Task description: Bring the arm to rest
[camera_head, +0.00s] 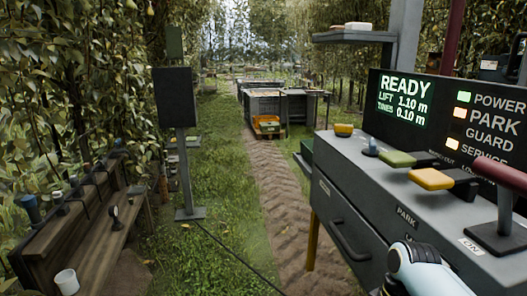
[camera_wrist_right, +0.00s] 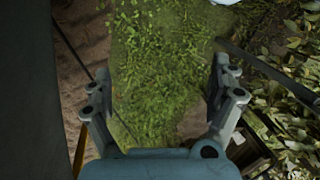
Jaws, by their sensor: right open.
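My right gripper (camera_wrist_right: 160,85) is open and empty in the right wrist view, its two fingers spread wide above grass and dirt. Nothing lies between the fingers. In the head view only a white and dark link of my right arm (camera_head: 425,270) shows at the bottom right, in front of the grey console (camera_head: 345,200). The right gripper itself is out of that view. My left arm and gripper are not in view.
The console carries a yellow-topped lever (camera_head: 432,179), a green-topped lever (camera_head: 397,159), a red-handled lever (camera_head: 500,180) and a display (camera_head: 404,98) reading READY. Grass and a dirt track (camera_head: 290,205) lie between.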

